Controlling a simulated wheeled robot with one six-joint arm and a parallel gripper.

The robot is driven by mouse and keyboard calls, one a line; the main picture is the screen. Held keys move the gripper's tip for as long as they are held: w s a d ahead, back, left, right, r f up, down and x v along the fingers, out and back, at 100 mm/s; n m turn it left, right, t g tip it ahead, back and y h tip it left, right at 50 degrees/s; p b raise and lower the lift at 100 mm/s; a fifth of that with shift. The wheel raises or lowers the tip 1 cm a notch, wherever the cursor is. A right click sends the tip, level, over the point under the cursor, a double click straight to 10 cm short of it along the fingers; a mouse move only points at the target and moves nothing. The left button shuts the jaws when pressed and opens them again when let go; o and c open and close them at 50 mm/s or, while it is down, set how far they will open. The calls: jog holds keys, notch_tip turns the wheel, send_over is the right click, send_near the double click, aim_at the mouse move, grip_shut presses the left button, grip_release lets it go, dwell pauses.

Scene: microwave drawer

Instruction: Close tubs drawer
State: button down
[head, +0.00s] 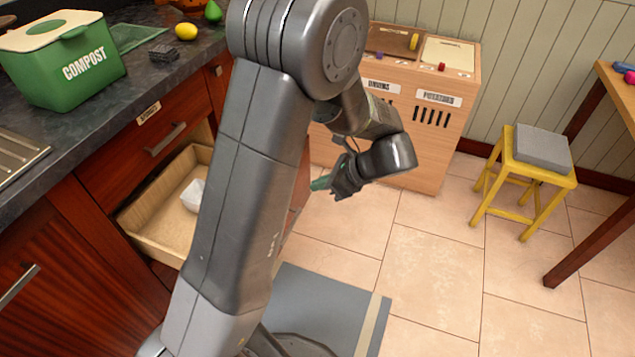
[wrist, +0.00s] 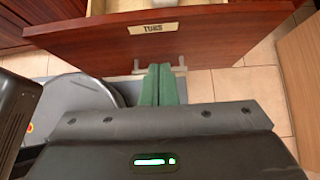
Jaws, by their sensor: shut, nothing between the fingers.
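The tubs drawer (head: 150,225) stands open below the counter in the head view, with a small white tub (head: 193,195) inside. My arm hides its right part and most of its front. In the wrist view, the red-brown drawer front (wrist: 220,38) carries a "TUBS" label (wrist: 153,28) and a metal bar handle (wrist: 180,69) below it. My gripper (wrist: 163,70) has its green fingers shut and empty, close to the handle at the drawer front. I cannot tell whether they touch it. My gripper also shows in the head view (head: 320,184), right of my arm.
A closed drawer (head: 150,148) sits above the open one. The counter (head: 60,130) holds a green compost bin (head: 75,75) and a lemon (head: 186,31). A wooden bin cabinet (head: 430,130) stands at the back, and a yellow stool (head: 520,180) at the right. The tiled floor between is clear.

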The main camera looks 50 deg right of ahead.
jog(key=w+a+f+b, duration=0.1)
jog(key=w+a+f, duration=0.2)
jog(key=w, duration=0.5)
jog(key=shift+w+a+f, duration=0.25)
jog(key=shift+f, duration=0.6)
jog(key=w+a+p, duration=0.1)
jog(key=w+a, duration=0.3)
jog(key=w, duration=0.5)
jog(key=w+a+p, duration=0.1)
jog(key=w+a, duration=0.3)
jog(key=w, duration=0.6)
jog(key=w+a+p, duration=0.2)
jog(key=w+a, duration=0.2)
jog(key=w, duration=0.6)
jog(key=shift+w, duration=0.1)
